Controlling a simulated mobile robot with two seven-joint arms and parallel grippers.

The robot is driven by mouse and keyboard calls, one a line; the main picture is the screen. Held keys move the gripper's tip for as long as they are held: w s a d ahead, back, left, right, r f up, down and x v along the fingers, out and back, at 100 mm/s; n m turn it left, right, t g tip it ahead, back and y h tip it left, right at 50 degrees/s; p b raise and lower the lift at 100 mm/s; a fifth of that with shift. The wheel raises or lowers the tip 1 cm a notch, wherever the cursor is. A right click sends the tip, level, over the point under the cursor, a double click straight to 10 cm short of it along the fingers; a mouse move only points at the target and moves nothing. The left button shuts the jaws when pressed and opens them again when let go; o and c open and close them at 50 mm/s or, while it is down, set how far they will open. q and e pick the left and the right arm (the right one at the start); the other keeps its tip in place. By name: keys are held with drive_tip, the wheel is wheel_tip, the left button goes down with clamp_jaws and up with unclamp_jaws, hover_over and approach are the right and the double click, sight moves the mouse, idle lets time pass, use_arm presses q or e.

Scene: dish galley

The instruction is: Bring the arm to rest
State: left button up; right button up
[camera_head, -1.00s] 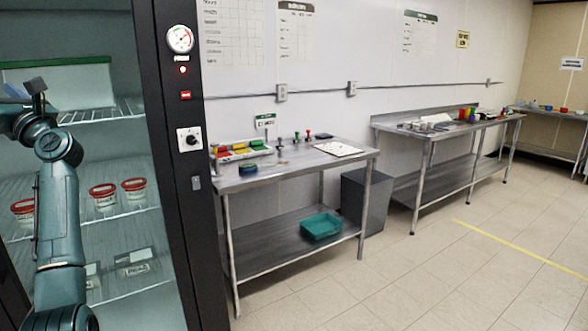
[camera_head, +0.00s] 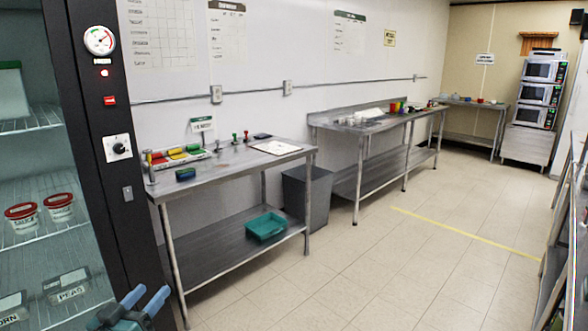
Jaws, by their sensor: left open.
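My left gripper (camera_head: 146,297) shows at the bottom left of the head view, with its two blue fingers pointing up and apart. It is open and nothing shows between the fingers. It is low, in front of the foot of the dark fridge frame (camera_head: 97,150). The rest of my left arm is cut off by the bottom edge. My right gripper is out of view.
Fridge shelves at the left hold red-lidded tubs (camera_head: 58,207) and flat containers (camera_head: 66,285). A steel table (camera_head: 235,163) with a teal bin (camera_head: 265,226) on its lower shelf stands beyond. A grey trash bin (camera_head: 306,195) stands beside it. The tiled floor (camera_head: 390,265) is open.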

use_arm(q)
drive_tip(key=s+d+f+m+g, duration=0.4)
drive_tip(key=s+d+f, duration=0.1)
drive_tip(key=s+f, duration=0.65)
drive_tip(key=s+d+f+m+g, duration=0.55)
drive_tip(key=s+f, duration=0.45)
drive_tip(key=s, duration=0.2)
drive_tip(key=w+d+r+n+t, duration=0.1)
drive_tip(key=d+n+t, duration=0.1)
drive_tip(key=d+n, duration=0.3)
drive_tip(key=d, duration=0.4)
drive_tip(key=shift+w+d+r+n+h, duration=0.25)
drive_tip(key=shift+n+h, duration=0.05)
drive_tip(key=shift+n, duration=0.05)
drive_tip(key=shift+c, duration=0.3)
